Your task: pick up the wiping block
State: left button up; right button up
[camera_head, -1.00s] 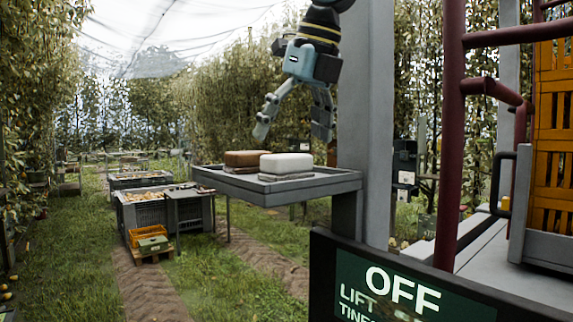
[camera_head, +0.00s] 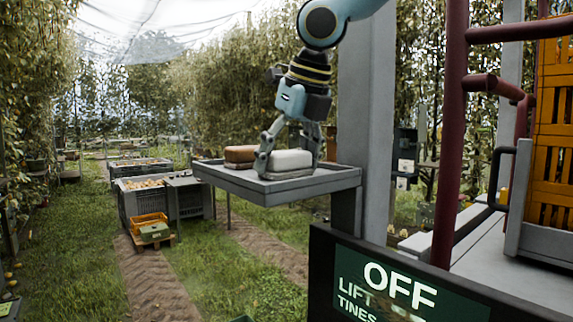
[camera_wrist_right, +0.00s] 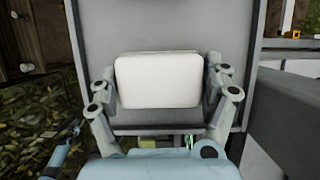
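A white block (camera_head: 291,160), seemingly the wiping block, rests on a grey base on the raised grey tray (camera_head: 335,180). In the right wrist view the white block (camera_wrist_right: 159,80) lies squarely between my fingers. My right gripper (camera_head: 290,160) points down over it, with one finger on either side. The right gripper (camera_wrist_right: 160,85) is spread about as wide as the block; only slight gaps, if any, show at its sides. A brown block (camera_head: 240,153) lies to the left on the same tray. My left gripper is in neither view.
A grey post (camera_head: 366,110) stands at the tray's right end. A dark panel reading OFF (camera_head: 400,287) is in front. A dark red rail (camera_head: 452,130) and an orange crate (camera_head: 552,120) are on the right. Bins (camera_head: 150,205) stand on the grass at left.

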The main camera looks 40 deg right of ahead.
aim_at(284, 152)
jog(key=c, duration=0.3)
jog(key=shift+r, duration=0.15)
jog(key=shift+r, duration=0.25)
jog(key=v, duration=0.1)
jog(key=b+v, duration=0.2)
jog(key=shift+w+r, duration=0.15)
jog(key=shift+r, duration=0.3)
jog(key=s+r+b, duration=0.2)
jog(key=s+r, duration=0.1)
jog(key=s, duration=0.2)
jog(key=s+a+r+b, duration=0.1)
jog(key=s+r, duration=0.2)
jog(key=s, duration=0.3)
jog(key=shift+a+r+b, duration=0.2)
jog(key=shift+r+b, duration=0.1)
jog(key=shift+b, duration=0.05)
jog(key=shift+w, duration=0.1)
